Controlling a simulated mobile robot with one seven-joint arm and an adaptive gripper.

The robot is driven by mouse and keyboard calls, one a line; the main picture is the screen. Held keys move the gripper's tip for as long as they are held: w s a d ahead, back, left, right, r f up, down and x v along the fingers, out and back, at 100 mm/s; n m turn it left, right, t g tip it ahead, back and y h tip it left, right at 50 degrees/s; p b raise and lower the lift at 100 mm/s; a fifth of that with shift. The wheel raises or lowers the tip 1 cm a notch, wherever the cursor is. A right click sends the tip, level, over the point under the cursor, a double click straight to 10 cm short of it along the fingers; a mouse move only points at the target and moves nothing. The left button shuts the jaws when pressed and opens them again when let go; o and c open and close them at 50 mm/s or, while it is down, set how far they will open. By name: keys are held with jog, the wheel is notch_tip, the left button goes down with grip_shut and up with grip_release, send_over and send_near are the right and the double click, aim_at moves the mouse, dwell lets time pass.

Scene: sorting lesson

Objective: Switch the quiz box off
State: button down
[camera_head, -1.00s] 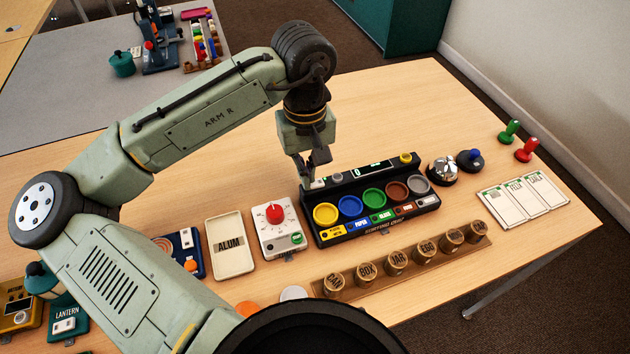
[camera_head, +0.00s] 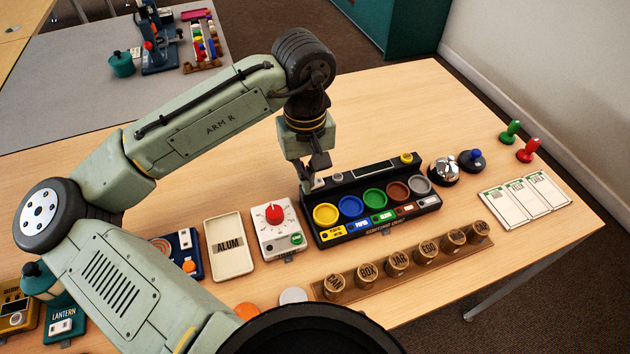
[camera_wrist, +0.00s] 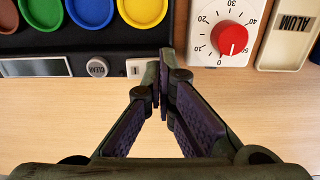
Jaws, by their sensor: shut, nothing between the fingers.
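The quiz box (camera_head: 335,190) is a black console with several round coloured buttons on the wooden table. Its display (camera_head: 372,169) looks dark and blank; it also shows grey in the wrist view (camera_wrist: 35,67). In the wrist view a small white switch (camera_wrist: 136,68) sits at the box's edge, beside the grey CLEAR button (camera_wrist: 97,67), partly covered by my finger. My gripper (camera_head: 316,180) is shut and empty, with its fingertips at the box's back left corner by this switch. In the wrist view the fingertips (camera_wrist: 163,62) are together; whether they touch the switch is unclear.
A white timer with a red knob (camera_head: 274,213) and an ALUM tray (camera_head: 229,246) stand left of the box. A silver bell (camera_head: 443,171) stands to its right. A wooden rack (camera_head: 405,271) of labelled corks lies in front. Bare table lies behind the box.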

jog(key=shift+r, duration=0.15)
notch_tip(320, 180, up, 7)
jog(key=p, duration=0.7)
dwell(0.4)
